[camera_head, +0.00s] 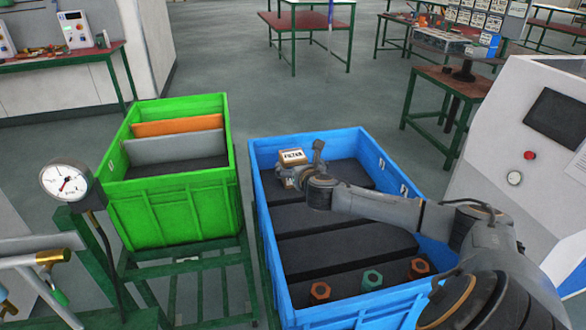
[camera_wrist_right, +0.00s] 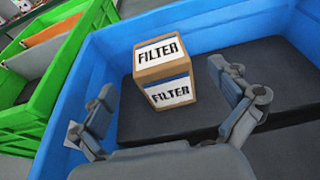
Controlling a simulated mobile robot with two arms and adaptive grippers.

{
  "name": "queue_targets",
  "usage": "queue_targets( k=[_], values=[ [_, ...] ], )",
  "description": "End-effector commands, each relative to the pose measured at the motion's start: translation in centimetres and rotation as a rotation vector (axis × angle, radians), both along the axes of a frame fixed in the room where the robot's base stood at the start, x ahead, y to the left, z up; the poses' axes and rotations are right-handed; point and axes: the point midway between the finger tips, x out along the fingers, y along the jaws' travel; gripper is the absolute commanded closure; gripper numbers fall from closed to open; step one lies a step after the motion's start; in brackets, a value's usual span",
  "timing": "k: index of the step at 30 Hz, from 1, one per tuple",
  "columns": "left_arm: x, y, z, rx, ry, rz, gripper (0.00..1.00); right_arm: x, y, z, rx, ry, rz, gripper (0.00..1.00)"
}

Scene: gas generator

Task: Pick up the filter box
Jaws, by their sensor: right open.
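The filter box (camera_head: 292,156) is a small brown carton with white FILTER labels. It sits in the far left part of the blue crate (camera_head: 350,313), on a dark insert. In the right wrist view the filter box (camera_wrist_right: 164,72) stands in front of my open right gripper (camera_wrist_right: 172,100), between the lines of its two fingers and a little beyond them. No contact shows. In the head view my right gripper (camera_head: 296,176) is over the crate, close to the box, and partly covers it. My left gripper is not in view.
Orange and teal hex nuts (camera_head: 372,280) lie in the crate's near compartment. A green crate (camera_head: 180,208) with orange and grey panels stands to the left. A pressure gauge (camera_head: 66,182) is at the far left. A grey machine (camera_head: 520,140) stands on the right. The blue crate's walls surround the box.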

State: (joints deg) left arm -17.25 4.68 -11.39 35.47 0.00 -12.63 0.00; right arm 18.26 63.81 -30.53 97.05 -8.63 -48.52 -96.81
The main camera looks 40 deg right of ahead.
Motion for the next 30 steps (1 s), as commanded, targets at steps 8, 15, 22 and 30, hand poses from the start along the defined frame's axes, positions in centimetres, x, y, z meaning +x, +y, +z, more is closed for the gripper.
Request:
queue_targets(
  k=[8, 15, 22, 30],
  values=[
    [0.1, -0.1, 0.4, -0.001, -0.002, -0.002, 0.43, 1.8, -1.0, -0.6, 0.002, -0.001, -0.002, 0.01],
    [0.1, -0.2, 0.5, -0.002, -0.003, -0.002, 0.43, 4.1, -2.2, -1.6, 0.002, 0.0, 0.001, 0.01],
    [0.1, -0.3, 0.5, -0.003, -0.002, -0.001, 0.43, 4.5, -2.5, -1.8, -0.001, 0.0, 0.001, 0.01],
    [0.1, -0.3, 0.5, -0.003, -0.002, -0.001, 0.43, 4.5, -2.5, -1.8, -0.001, 0.0, 0.001, 0.33]
  ],
)
